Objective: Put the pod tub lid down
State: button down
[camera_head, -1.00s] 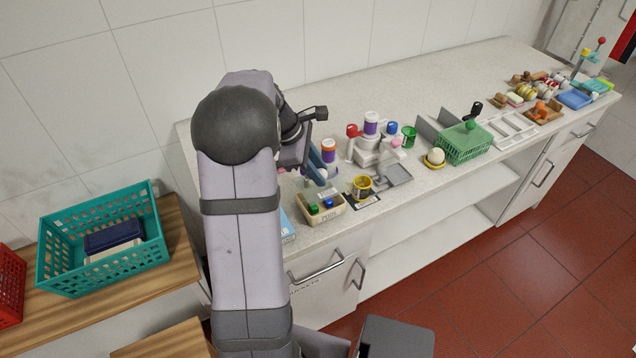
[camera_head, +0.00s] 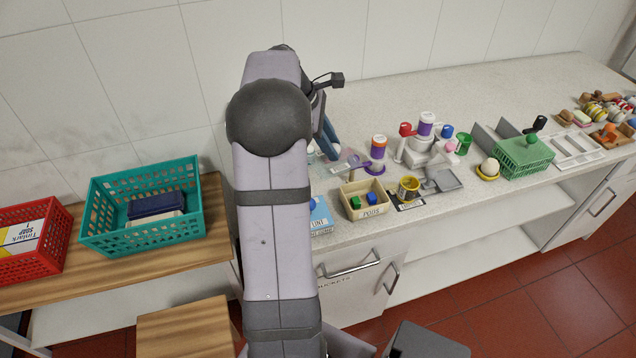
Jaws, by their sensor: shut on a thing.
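The pod tub (camera_head: 372,211) is a cream open box marked PODS on the counter, with a green and a blue pod in it. My gripper (camera_head: 330,146) shows only in part, as blue fingers behind my arm, to the left of and behind the tub. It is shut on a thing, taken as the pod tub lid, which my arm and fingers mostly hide. I cannot tell the lid's tilt or whether it touches the counter. A pale lilac piece (camera_head: 350,163) lies just right of the fingers; I cannot tell what it is.
A blue packet (camera_head: 320,218) lies left of the tub. A teal basket (camera_head: 145,236) and a red basket (camera_head: 22,262) stand on the wooden surface at left.

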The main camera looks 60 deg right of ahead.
jog(key=shift+n, duration=0.3)
jog(key=w, duration=0.1)
jog(key=w+d+r, duration=0.1)
jog(key=w, duration=0.2)
jog(key=shift+w+d+r, duration=0.15)
jog(key=shift+w+r, duration=0.05)
jog(key=shift+w, duration=0.2)
jog(key=shift+n+t+h, duration=0.3)
jog(key=shift+n+t, duration=0.1)
jog(key=shift+n, duration=0.5)
jog(key=r, duration=0.2)
jog(key=w+r, duration=0.1)
jog(key=r, duration=0.2)
jog(key=shift+d, duration=0.1)
jog(key=shift+f, duration=0.15)
notch_tip(320, 180, down, 18)
jog(key=p, duration=0.3)
